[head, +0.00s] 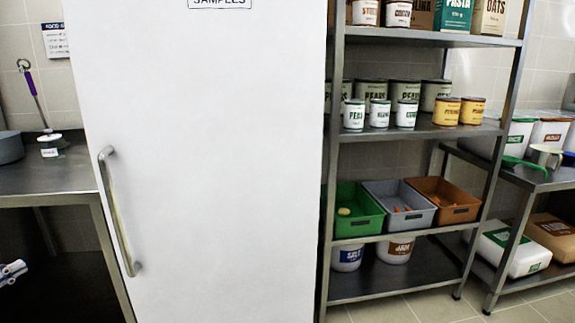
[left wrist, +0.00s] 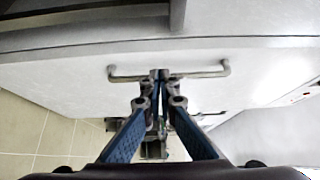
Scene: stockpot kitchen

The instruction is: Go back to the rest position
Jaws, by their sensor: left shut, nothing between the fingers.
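My left gripper (head: 12,270) shows only in part at the left edge of the head view, low in front of the dark space under the left counter. In the left wrist view its two blue fingers meet at the tips (left wrist: 158,77), shut with nothing between them. Beyond the tips a bar handle (left wrist: 203,74) crosses a pale door. In the head view the gripper is well to the left of the white door's handle (head: 117,215) and apart from it. My right gripper is in neither view.
A tall white cabinet (head: 210,120), door shut, fills the middle. A metal counter (head: 45,180) stands left of it. On the right, a shelf rack (head: 405,280) holds cans, tubs and green, grey and orange bins, beside another counter (head: 540,178).

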